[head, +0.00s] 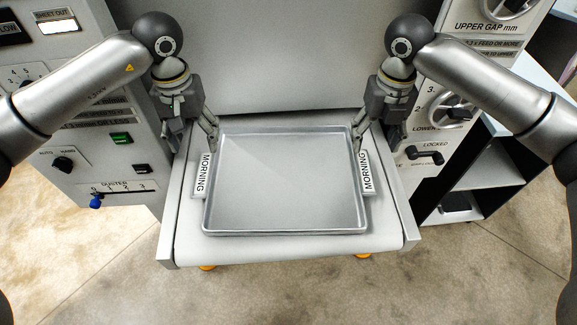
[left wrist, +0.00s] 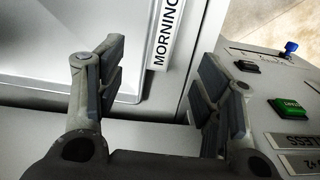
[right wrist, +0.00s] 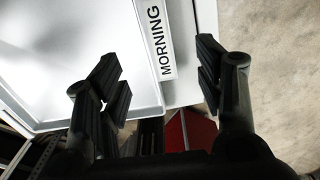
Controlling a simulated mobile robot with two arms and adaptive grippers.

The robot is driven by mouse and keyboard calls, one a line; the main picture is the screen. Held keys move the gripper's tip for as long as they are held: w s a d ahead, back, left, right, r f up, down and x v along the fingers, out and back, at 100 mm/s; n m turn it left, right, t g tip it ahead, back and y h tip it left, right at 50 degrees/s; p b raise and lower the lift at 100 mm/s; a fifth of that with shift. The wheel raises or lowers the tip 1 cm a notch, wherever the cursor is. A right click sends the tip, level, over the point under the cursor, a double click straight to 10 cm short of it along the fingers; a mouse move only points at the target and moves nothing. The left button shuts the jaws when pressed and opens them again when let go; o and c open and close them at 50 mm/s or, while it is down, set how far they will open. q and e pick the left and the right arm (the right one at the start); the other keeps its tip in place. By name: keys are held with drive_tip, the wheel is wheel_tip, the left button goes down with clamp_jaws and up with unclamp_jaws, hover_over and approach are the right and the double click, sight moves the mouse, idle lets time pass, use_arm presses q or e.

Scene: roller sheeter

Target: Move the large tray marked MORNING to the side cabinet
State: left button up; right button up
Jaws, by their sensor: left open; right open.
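The large grey metal tray (head: 285,228) lies flat on the light conveyor bed of the roller sheeter. A white MORNING label is on its left side (head: 203,174) and another on its right side (head: 366,172). My left gripper (head: 207,146) is open at the tray's far left corner; in the left wrist view its fingers (left wrist: 155,95) are spread near the label end. My right gripper (head: 362,143) is open at the far right corner; in the right wrist view its fingers (right wrist: 165,90) are spread near the other label. I cannot tell whether any finger touches the tray. A dark cabinet (head: 487,175) stands at the right.
Control panels flank the bed: the left one (head: 100,135) has buttons and a blue-knobbed lever, the right one (head: 432,135) has handwheels and a locking handle. The machine's upright cover (head: 270,60) rises behind the tray. Open floor (head: 300,295) lies in front.

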sight(205, 172)
use_arm(q)
drive_tip(key=f, duration=0.6)
drive_tip(key=s+f, duration=0.1)
drive_tip(key=f, duration=0.3)
drive_tip(key=shift+a, duration=0.25)
use_arm(e)
drive_tip(key=f, duration=0.6)
drive_tip(key=s+f, duration=0.1)
drive_tip(key=f, duration=0.2)
drive_tip(key=shift+a+f, duration=0.25)
drive_tip(key=shift+f, duration=0.1)
use_arm(q)
drive_tip(key=shift+w+f, duration=0.15)
drive_tip(key=shift+f, duration=0.15)
use_arm(e)
drive_tip(key=shift+w+f, duration=0.15)
drive_tip(key=shift+f, duration=0.3)
use_arm(q)
drive_tip(key=shift+c, duration=0.2)
use_arm(e)
drive_tip(key=shift+c, duration=0.2)
use_arm(q)
drive_tip(key=shift+c, duration=1.1)
use_arm(e)
drive_tip(key=shift+r, duration=0.1)
drive_tip(key=shift+c, duration=1.1)
use_arm(q)
clamp_jaws()
use_arm(e)
clamp_jaws()
